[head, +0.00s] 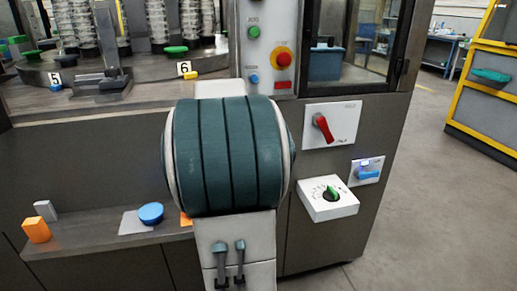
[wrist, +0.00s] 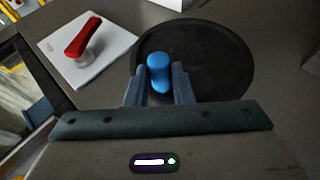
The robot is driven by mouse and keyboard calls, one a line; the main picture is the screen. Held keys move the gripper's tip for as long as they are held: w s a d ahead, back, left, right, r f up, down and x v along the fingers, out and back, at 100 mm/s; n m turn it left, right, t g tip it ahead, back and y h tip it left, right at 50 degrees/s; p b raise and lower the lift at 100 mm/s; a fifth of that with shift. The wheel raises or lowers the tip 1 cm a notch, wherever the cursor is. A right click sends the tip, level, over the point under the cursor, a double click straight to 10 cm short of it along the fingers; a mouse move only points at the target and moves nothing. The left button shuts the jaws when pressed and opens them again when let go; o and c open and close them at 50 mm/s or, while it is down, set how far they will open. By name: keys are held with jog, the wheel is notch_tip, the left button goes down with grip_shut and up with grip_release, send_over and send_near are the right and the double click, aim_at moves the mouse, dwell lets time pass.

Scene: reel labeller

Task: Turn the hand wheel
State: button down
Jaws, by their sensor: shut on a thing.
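The hand wheel (wrist: 215,50) shows in the wrist view as a dark round disc on the grey panel. Its blue handle (wrist: 159,63) stands up near the disc's left side in the picture. My gripper (wrist: 159,78) is shut on this handle, with one finger on each side of it. The fingers hide the handle's lower part and some of the disc. In the head view my large teal and white arm part fills the middle, and the wheel and gripper cannot be seen there.
A red lever switch (wrist: 83,36) on a white plate sits close to the wheel; it also shows in the head view (head: 322,127). A green-knobbed dial box (head: 330,196) and blue switch (head: 368,172) are right of my arm. A shelf with a blue disc (head: 151,213) is left.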

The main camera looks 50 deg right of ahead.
jog(key=shift+s+d, duration=0.2)
jog(key=shift+s, duration=0.05)
jog(key=c, duration=1.3)
grip_release()
jog(key=shift+d+f, duration=0.1)
jog(key=shift+d, duration=0.05)
jog(key=shift+o, duration=0.2)
jog(key=p+v, duration=0.2)
jog(key=v, duration=1.2)
jog(key=shift+w+p, duration=0.2)
jog(key=shift+p, duration=0.1)
jog(key=shift+f, duration=0.1)
jog(key=s+a+r+n+t+y+p, duration=0.1)
jog(key=s+a+y+p, duration=0.1)
jog(key=a+p, duration=0.5)
jog(key=s+a+r+n+t+y+p, duration=0.1)
jog(key=s+a+r+n+y+p, duration=0.1)
jog(key=a+p, duration=0.6)
jog(key=s+a+r+n+t+y+p, duration=0.1)
jog(key=s+a+y+p, duration=0.3)
jog(key=a, duration=1.3)
jog(key=n+y+p, duration=0.1)
jog(key=p, duration=0.2)
jog(key=shift+s+a+r+t+y, duration=0.2)
jog(key=shift+r+t+y, duration=0.1)
jog(key=shift+r, duration=0.1)
